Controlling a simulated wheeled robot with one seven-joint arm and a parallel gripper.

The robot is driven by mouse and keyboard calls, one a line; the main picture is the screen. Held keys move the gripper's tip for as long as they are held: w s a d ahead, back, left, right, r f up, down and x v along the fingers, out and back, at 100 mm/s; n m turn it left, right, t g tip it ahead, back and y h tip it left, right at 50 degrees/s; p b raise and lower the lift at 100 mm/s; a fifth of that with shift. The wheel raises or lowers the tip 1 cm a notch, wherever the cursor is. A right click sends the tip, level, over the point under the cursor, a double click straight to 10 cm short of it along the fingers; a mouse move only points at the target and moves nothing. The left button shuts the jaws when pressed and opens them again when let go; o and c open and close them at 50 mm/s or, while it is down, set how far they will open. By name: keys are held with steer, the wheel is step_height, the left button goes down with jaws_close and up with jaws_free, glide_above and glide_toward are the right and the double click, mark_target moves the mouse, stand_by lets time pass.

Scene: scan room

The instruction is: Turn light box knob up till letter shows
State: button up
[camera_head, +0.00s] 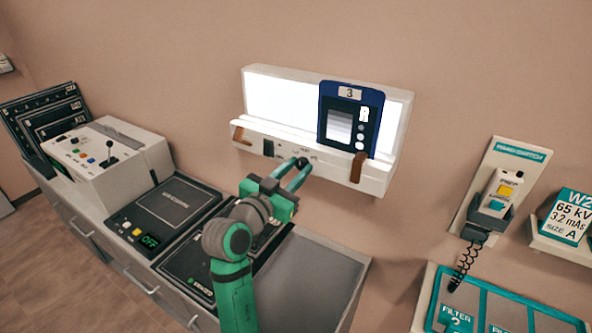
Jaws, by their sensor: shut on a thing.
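The light box (392,163) is a white wall-mounted box with a brightly lit panel (277,98). A dark blue film or plate (329,128) marked 3 stands against the right part of the panel. A white letter, seemingly R, shows at its upper right above several pale dots, beside a grey graded patch. My green and grey gripper (297,167) reaches the lower front of the box. It is shut on the knob there; the fingertips hide most of the knob, and its turn angle cannot be told.
Brown clips (357,167) sit on the box's ledge. Below left, a counter carries a control console (107,153) and a dark unit reading OFF (150,241). At right hang a corded hand switch (497,195), a shelf with a W2 card (571,216), and a filter tray (432,296).

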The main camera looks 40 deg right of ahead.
steer(key=shift+s+r, duration=0.1)
steer(key=shift+r, duration=0.2)
steer(key=o, duration=0.9)
steer(key=shift+o, duration=0.8)
steer(key=shift+f, duration=0.1)
steer(key=shift+a, duration=0.1)
steer(key=shift+s+a+f, duration=0.1)
steer(key=shift+s+a, duration=0.1)
steer(key=shift+a, duration=0.35)
steer(key=v, duration=0.9)
steer(key=shift+s+a, duration=0.15)
steer(key=shift+a, duration=0.1)
